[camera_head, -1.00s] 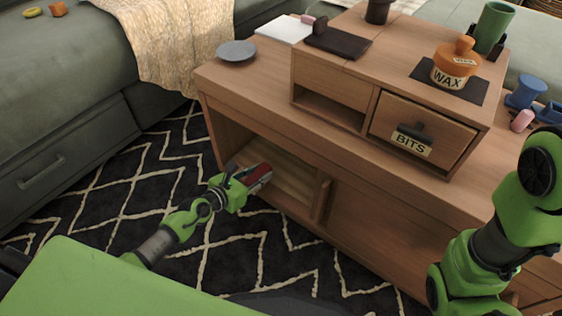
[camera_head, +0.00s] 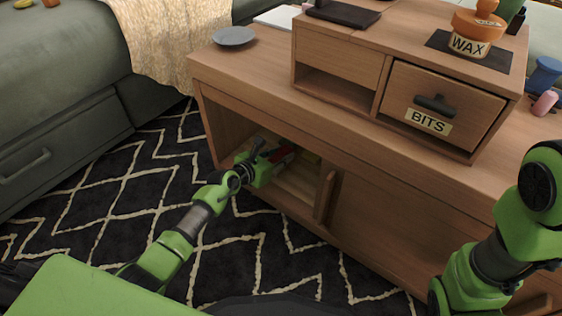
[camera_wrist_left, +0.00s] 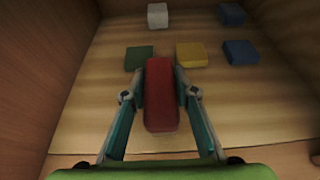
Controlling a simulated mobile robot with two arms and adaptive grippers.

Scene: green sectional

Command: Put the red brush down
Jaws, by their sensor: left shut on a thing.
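The red brush (camera_wrist_left: 160,100) is a rounded red block between the fingers of my left gripper (camera_wrist_left: 160,88), which is shut on it. In the head view the red brush (camera_head: 283,160) shows partly past my left gripper (camera_head: 275,158). The gripper reaches into the open lower compartment of the wooden cabinet (camera_head: 310,110). In the wrist view the brush is above or on the compartment floor (camera_wrist_left: 90,120); I cannot tell if it touches. Its far end is near a green block (camera_wrist_left: 139,57) and a yellow block (camera_wrist_left: 191,55). My right gripper is not in view.
In the compartment, a white block (camera_wrist_left: 157,15) and blue blocks (camera_wrist_left: 240,52) lie farther back. A side wall (camera_wrist_left: 45,60) stands at the left. A sliding door (camera_head: 390,215) closes the cabinet's right part. A grey plate (camera_head: 234,36) lies on top.

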